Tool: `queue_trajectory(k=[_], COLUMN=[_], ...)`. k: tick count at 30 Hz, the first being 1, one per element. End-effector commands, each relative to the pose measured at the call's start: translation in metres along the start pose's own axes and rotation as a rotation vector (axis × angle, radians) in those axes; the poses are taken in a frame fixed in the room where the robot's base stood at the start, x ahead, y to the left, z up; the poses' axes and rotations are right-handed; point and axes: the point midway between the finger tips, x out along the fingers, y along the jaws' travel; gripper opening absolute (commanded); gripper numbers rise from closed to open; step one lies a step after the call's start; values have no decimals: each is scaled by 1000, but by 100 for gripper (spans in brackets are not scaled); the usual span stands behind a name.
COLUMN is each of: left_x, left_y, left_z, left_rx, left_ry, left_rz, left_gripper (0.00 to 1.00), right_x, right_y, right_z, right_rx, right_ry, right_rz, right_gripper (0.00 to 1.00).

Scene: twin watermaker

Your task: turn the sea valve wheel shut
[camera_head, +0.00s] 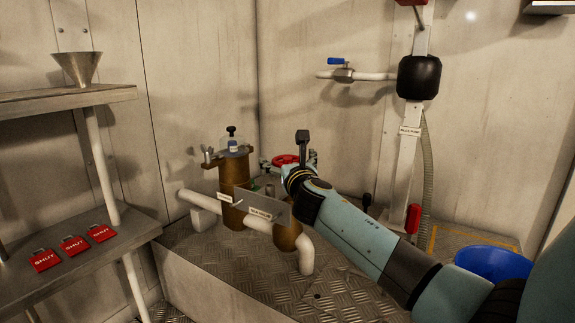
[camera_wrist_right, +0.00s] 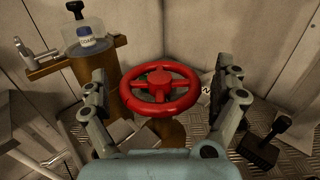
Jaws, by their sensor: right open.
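The sea valve wheel is a red spoked handwheel (camera_wrist_right: 160,88) in the middle of the right wrist view. In the head view only part of its red rim (camera_head: 285,160) shows, behind my right gripper (camera_head: 306,155). In the right wrist view my right gripper (camera_wrist_right: 162,95) is open, with one finger on each side of the wheel. The fingers look apart from the rim, and nothing is held. The wheel's mount below is partly hidden by the gripper. My left gripper is not in either view.
A brown strainer pot (camera_head: 235,180) with a clear lid stands left of the wheel, joined by white pipe (camera_head: 305,250). A shelf (camera_head: 110,245) with red SHUT tags (camera_head: 73,245) is at left. A blue bucket (camera_head: 492,262) stands at right, near a white post (camera_head: 408,150).

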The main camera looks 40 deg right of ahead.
Motion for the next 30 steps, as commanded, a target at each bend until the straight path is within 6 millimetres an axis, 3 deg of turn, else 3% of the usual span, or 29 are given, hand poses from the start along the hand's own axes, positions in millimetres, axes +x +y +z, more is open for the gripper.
queue_trajectory(k=[6,24,30], left_x=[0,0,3], left_y=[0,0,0], left_z=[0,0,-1], left_rx=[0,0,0], left_ry=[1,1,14], left_rz=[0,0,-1], left_gripper=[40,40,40], right_x=[0,0,1], right_y=[0,1,3], right_z=[1,1,0], right_rx=[0,3,9], right_ry=[-1,-2,0], right_rz=[0,3,-88], right_gripper=[97,19,17])
